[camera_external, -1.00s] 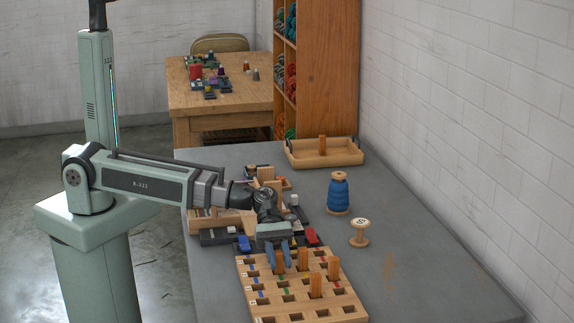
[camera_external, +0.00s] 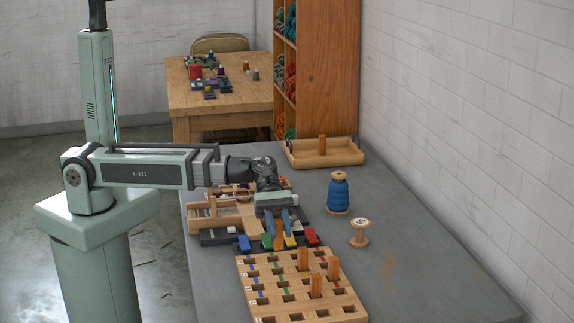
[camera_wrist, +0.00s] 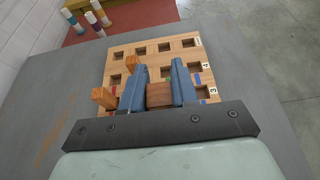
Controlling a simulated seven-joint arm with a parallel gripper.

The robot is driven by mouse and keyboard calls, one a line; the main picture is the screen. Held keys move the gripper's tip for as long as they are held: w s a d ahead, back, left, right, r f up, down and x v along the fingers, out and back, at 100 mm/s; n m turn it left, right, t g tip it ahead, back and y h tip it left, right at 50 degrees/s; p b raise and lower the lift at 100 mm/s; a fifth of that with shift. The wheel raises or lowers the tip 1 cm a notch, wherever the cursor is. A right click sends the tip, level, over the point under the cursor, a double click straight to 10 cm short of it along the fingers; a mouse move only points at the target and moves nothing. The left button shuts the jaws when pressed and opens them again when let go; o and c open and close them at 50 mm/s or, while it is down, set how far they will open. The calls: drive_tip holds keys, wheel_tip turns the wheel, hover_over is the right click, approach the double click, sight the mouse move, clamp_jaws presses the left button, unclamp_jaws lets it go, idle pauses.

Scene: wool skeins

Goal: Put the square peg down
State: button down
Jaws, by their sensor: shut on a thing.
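My gripper (camera_external: 279,228) has blue fingers and is shut on an orange-brown square peg (camera_external: 279,238). The peg stands upright between the fingers, above the back edge of the pegboard; its top (camera_wrist: 159,96) shows between the fingers in the wrist view. The wooden pegboard (camera_external: 268,299) has rows of square holes, with colour marks and numbers along it. Three similar pegs stand in it: one at the back (camera_external: 303,258), one at the right (camera_external: 333,268) and one nearer the front (camera_external: 316,286). The held peg's lower end is hard to make out.
A blue wool spool (camera_external: 338,193) and an empty spool (camera_external: 359,233) stand right of the board. Coloured blocks, including blue (camera_external: 244,243) and red (camera_external: 311,236), lie behind it.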

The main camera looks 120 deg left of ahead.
drive_tip(key=shift+r, duration=0.5)
drive_tip(key=s+a+n+t+y, duration=0.1)
drive_tip(key=s+a+n+y, duration=0.65)
drive_tip(key=a, duration=1.95)
drive_tip(key=s+a+n+t+y, duration=0.15)
drive_tip(key=s+a, duration=1.15)
drive_tip(key=a, duration=1.3)
drive_tip(key=s+a+n+y, duration=0.5)
drive_tip(key=s+a, duration=0.6)
drive_tip(key=a, duration=1.6)
drive_tip(key=shift+m+t+y, duration=0.25)
drive_tip(key=shift+m+y, duration=0.05)
drive_tip(key=f, duration=0.9)
drive_tip(key=shift+w+f, duration=0.25)
drive_tip(key=shift+f, duration=0.05)
drive_tip(key=shift+f, duration=0.15)
drive_tip(key=c, duration=0.9)
unclamp_jaws()
